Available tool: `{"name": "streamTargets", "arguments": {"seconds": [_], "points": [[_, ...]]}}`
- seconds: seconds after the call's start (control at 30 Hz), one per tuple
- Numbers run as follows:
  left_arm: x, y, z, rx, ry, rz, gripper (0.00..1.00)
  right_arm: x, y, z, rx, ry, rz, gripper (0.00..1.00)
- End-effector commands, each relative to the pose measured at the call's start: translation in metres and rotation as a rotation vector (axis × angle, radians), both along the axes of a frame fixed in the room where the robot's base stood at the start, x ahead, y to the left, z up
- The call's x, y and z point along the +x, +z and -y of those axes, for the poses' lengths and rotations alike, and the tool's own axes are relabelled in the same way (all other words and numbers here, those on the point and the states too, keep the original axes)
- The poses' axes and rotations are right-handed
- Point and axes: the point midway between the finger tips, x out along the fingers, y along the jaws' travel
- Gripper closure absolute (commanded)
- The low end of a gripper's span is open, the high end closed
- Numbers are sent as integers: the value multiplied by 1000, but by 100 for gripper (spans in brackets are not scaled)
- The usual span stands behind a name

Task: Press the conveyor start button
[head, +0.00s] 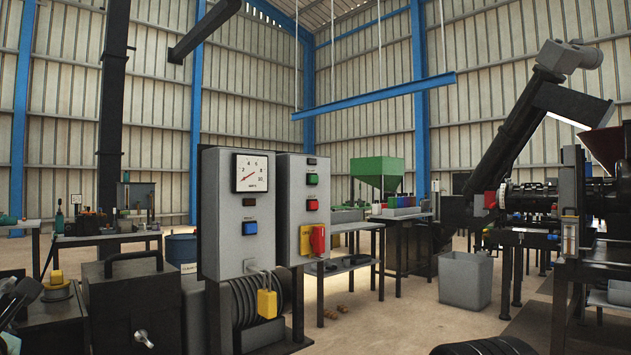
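Two grey control boxes stand side by side near the middle. The right box (287,180) carries a green button (312,180), a red button (312,205) below it, and a red rotary switch (317,239) on a yellow plate. The labels are too small to read, so I cannot tell for certain which button is the conveyor start. The left box (222,220) has a dial gauge (251,173), a dark red lamp (249,202) and a blue button (250,228). A yellow padlock (267,303) hangs at its lower front.
An inclined dark conveyor (500,140) rises at the right beside a large machine. A grey bin (465,280) stands on the floor before it. Dark equipment (135,305) fills the lower left. Open floor (400,325) lies right of the boxes, with a dark ring (490,347) at the bottom edge.

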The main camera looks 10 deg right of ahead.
Motion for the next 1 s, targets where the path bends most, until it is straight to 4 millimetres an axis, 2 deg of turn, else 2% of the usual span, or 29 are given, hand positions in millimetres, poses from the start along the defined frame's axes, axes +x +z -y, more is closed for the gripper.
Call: {"name": "streamTargets", "arguments": {"seconds": [0.07,0.43,1.0], "points": [[0,0,0,0,0,0,68,0,0,0,0,0,0,68],[0,0,0,0,0,0,68,0,0,0,0,0,0,100],[0,0,0,0,0,0,68,0,0,0,0,0,0,100]]}}
